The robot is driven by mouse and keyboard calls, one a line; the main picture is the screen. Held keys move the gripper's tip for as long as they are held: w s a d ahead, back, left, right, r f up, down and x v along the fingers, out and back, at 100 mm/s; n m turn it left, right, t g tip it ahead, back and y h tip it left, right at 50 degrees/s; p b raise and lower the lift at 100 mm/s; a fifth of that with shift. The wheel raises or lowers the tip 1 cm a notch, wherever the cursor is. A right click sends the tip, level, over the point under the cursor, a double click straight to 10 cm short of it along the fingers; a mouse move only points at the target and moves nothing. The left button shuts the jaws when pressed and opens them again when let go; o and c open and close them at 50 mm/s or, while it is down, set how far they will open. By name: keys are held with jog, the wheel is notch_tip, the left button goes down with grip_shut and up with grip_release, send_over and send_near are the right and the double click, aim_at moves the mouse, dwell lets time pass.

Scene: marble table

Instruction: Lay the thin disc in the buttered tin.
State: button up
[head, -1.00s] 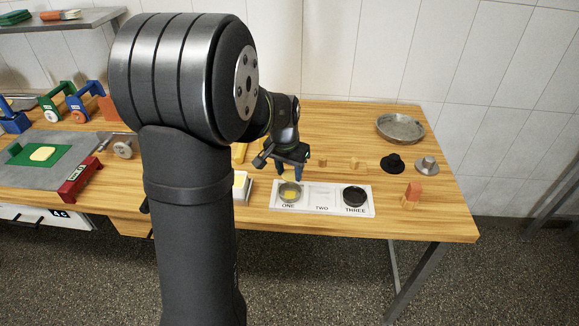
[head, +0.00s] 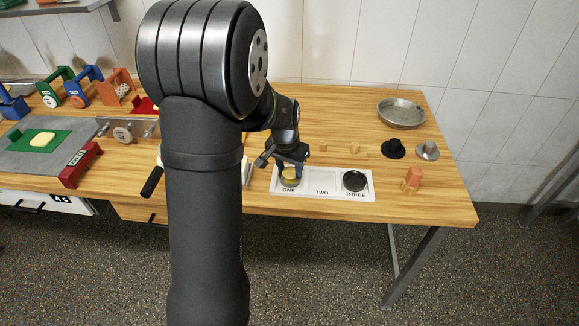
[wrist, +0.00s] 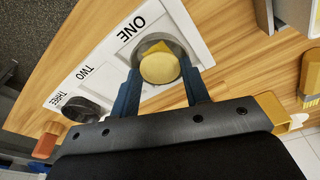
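The thin disc (wrist: 159,68) is pale yellow and round. My gripper (wrist: 160,70) has its two blue fingers on either side of the disc and appears to be shut on it. In the head view the gripper (head: 289,175) is down at this tin (head: 289,185). I cannot tell whether the disc touches the tin's bottom.
The white board (head: 322,181) has an empty place TWO and a dark tin (head: 354,181) at THREE. A round metal pan (head: 401,112), a black knobbed piece (head: 393,149), a grey one (head: 428,151) and an orange-topped block (head: 412,178) stand to the right.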

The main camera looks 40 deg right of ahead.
jog(key=o, duration=0.4)
jog(key=shift+r, duration=0.1)
jog(key=r, duration=0.5)
jog(key=a+r, duration=0.1)
jog(key=r, duration=0.5)
jog(key=s+a+r, duration=0.1)
jog(key=r, duration=0.5)
jog(key=shift+a, duration=0.25)
jog(key=f, duration=0.5)
jog(key=d+f, duration=0.1)
jog(key=f, duration=0.5)
jog(key=w+d+f, duration=0.1)
jog(key=f, duration=0.5)
jog(key=shift+d, duration=0.25)
jog(key=shift+r, duration=0.3)
